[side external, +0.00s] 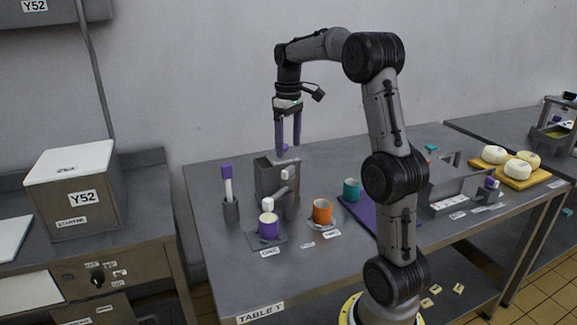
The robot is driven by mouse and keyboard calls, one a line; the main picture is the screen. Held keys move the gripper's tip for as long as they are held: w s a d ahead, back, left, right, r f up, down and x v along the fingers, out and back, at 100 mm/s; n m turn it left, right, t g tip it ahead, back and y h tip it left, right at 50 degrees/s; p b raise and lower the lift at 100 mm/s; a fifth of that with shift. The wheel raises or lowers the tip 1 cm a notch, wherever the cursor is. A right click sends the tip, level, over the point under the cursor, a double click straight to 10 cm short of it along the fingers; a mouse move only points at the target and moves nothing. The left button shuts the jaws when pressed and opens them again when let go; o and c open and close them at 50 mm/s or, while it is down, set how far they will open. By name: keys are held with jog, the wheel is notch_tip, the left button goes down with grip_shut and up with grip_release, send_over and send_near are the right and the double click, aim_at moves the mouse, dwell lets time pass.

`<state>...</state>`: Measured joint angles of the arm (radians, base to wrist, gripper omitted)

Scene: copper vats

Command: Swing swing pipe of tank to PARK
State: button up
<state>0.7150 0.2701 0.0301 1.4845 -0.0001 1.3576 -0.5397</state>
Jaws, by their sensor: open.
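The grey metal tank (265,177) stands at the left of the table's middle. A grey pipe (287,188) with a pale end sticks out at its front, by a purple cup (269,226); this looks like the swing pipe. My gripper (288,147) points down above the tank's back right, its two purple fingers apart with nothing clearly between them. A small purple piece (283,149) shows right at the fingertips; I cannot tell whether they touch it.
An orange cup (322,211) and a teal cup (351,190) stand right of the tank. A grey holder (231,209) with an upright purple-topped stick stands left. A purple mat (366,212) lies partly behind my arm. Pale round items sit on a yellow board (518,173).

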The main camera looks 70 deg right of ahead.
aim_at(289, 168)
notch_tip(289, 168, down, 7)
jog(key=shift+f, duration=0.2)
jog(key=shift+c, duration=0.2)
grip_shut()
dwell(0.4)
